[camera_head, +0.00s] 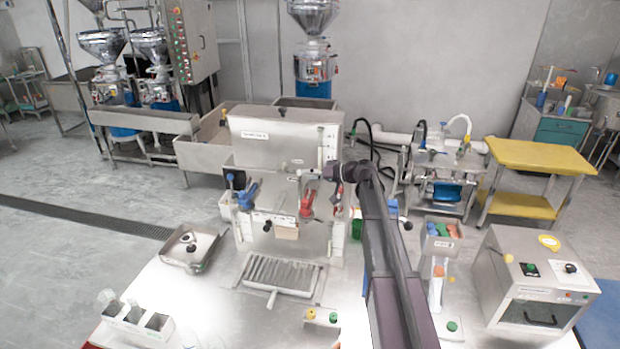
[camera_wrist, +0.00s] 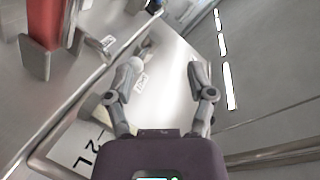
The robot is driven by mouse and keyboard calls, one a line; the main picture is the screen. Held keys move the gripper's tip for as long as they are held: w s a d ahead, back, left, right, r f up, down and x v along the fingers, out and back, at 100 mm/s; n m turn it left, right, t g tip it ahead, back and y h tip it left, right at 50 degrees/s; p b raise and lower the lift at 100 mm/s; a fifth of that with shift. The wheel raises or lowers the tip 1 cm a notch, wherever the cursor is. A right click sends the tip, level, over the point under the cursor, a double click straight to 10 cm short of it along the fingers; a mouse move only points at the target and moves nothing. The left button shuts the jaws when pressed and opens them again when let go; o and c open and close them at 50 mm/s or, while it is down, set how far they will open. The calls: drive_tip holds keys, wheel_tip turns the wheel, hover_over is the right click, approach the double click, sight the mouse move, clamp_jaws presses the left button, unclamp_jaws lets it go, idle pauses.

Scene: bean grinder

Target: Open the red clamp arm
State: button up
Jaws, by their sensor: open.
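The red clamp arm (camera_head: 307,203) is on the front of the steel grinder (camera_head: 283,150), right of a blue clamp arm (camera_head: 248,195). In the wrist view a red part (camera_wrist: 40,22) with a grey bracket shows at the upper left, cut off by the frame edge. My gripper (camera_wrist: 165,72) is open with nothing between its fingers. It is to the right of the red part and apart from it. In the head view my gripper is close to the red clamp arm's right side, and its fingers are hard to make out.
A slotted tray (camera_head: 278,275) is below the grinder front. A metal tray (camera_head: 190,245) and small containers (camera_head: 137,318) stand on the left of the table. A small bin of coloured items (camera_head: 440,235) and a steel box machine (camera_head: 530,280) stand on the right.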

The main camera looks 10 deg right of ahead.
drive_tip(key=shift+w+a, duration=0.1)
drive_tip(key=shift+a, duration=0.05)
clamp_jaws()
unclamp_jaws()
idle(0.4)
